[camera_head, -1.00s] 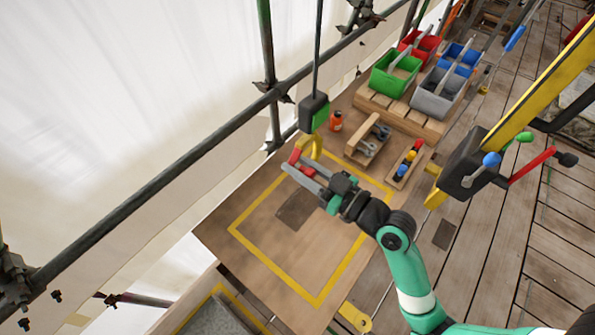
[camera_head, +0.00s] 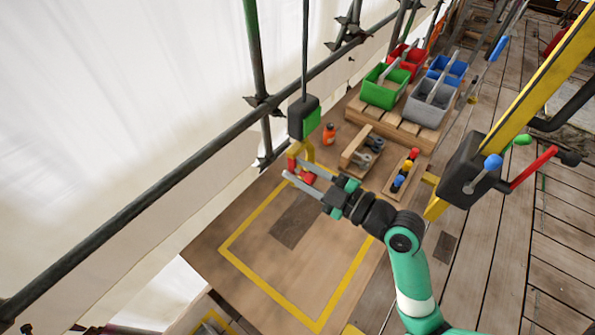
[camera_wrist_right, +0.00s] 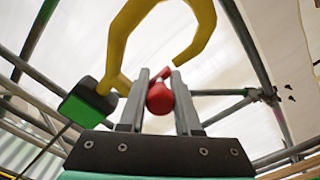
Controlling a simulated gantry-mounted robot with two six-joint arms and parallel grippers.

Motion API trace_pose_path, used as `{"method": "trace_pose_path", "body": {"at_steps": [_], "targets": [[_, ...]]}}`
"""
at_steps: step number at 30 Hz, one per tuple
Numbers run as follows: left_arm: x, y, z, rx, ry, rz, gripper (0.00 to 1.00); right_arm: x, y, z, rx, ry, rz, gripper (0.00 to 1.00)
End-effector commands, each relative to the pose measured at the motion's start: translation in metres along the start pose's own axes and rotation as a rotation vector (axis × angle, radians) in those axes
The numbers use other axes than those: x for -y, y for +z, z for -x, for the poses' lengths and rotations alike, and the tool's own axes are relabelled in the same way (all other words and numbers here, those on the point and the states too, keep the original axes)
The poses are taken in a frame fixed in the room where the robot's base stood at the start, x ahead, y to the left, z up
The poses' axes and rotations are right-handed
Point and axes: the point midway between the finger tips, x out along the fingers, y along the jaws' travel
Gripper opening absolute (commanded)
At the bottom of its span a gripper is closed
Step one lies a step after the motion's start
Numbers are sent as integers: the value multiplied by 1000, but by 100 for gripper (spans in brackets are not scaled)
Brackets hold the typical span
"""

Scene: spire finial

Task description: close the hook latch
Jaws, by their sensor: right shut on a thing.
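A yellow hook (camera_head: 310,153) hangs under a black and green block (camera_head: 304,118) at the left back of the wooden table. A red latch (camera_head: 292,162) shows at the hook, partly hidden by my fingers. My right gripper (camera_head: 293,168) reaches it from the lower right. In the right wrist view, its fingers (camera_wrist_right: 160,76) are shut on the round red knob (camera_wrist_right: 159,98) of the latch. The curved yellow hook (camera_wrist_right: 205,25) arches above the fingertips there. Whether the latch meets the hook tip cannot be told. My left gripper is not in view.
Green (camera_head: 384,88) and grey (camera_head: 430,104) bins stand on a pallet at the back. An orange bottle (camera_head: 329,133) and a wooden rack (camera_head: 362,152) stand near the hook. Scaffold poles (camera_head: 180,168) run along the left. The yellow-outlined table area (camera_head: 300,270) is clear in front.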

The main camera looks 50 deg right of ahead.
Motion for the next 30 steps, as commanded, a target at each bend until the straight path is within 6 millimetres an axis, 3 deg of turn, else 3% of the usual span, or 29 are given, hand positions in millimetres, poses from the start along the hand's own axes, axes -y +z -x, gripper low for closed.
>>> {"method": "trace_pose_path", "body": {"at_steps": [18,19,22,23,30], "targets": [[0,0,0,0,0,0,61,-3,0,0,-1,4,58,0],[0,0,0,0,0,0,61,-3,0,0,-1,4,57,38],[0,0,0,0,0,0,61,-3,1,0,0,4,55,56],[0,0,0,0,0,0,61,-2,1,0,0,3,55,61],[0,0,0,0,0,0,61,-2,1,0,1,1,52,61]]}}
